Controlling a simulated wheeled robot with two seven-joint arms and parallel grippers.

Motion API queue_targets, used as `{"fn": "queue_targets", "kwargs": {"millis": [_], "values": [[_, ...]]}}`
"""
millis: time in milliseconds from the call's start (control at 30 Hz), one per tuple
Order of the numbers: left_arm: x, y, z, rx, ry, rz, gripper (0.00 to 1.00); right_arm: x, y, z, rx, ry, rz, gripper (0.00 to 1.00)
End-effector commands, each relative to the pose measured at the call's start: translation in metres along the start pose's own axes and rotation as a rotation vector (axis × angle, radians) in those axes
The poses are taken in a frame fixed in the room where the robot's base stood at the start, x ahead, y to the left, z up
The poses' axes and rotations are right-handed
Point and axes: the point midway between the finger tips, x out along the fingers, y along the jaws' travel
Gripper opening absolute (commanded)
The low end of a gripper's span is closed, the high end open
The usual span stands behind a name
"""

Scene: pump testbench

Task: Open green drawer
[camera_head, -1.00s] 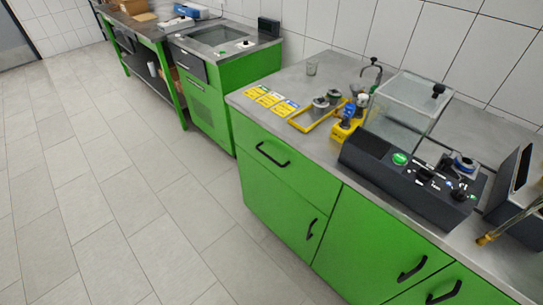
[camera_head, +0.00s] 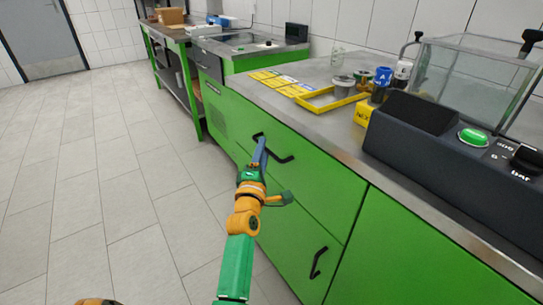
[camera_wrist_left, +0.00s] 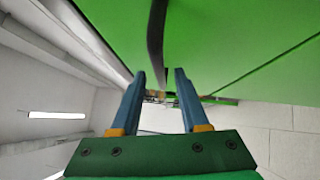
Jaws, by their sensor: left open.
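The green drawer (camera_head: 310,165) is the upper front of the green cabinet and looks shut. Its black bar handle (camera_head: 282,158) is partly hidden by my left gripper (camera_head: 260,143). The gripper reaches up to the handle's left part. In the left wrist view, the open blue fingers of my left gripper (camera_wrist_left: 160,72) have a gap between them. The dark handle (camera_wrist_left: 155,35) lines up with that gap, in front of the green surface. I cannot tell whether the fingers touch the handle. My right gripper is not in view.
A green door (camera_head: 300,235) with its own black handle (camera_head: 317,262) is below the drawer. The grey worktop (camera_head: 290,88) above carries a yellow frame (camera_head: 328,103) and a dark control box (camera_head: 440,145). The tiled floor (camera_head: 100,190) at left is clear.

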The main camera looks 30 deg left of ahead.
Motion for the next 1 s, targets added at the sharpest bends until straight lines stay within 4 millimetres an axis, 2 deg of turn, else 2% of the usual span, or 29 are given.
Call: {"fn": "queue_targets", "kwargs": {"millis": [33, 167, 433, 467, 600, 1000], "values": [[0.006, -0.004, -0.001, 0.0, 0.0, 0.002, 0.45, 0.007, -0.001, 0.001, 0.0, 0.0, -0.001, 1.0], [0.016, -0.002, 0.0, 0.001, -0.001, -0.001, 0.45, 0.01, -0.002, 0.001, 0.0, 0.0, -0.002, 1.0], [0.018, -0.001, 0.0, 0.003, -0.001, -0.002, 0.45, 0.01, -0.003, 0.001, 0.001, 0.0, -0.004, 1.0], [0.018, -0.001, 0.0, 0.003, -0.001, -0.002, 0.39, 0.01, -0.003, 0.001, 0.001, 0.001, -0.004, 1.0], [0.018, -0.001, 0.0, 0.004, -0.001, -0.002, 0.02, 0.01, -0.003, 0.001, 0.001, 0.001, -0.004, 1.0], [0.018, -0.001, 0.0, 0.004, -0.002, -0.003, 0.0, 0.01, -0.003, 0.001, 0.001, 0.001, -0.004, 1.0]]}}
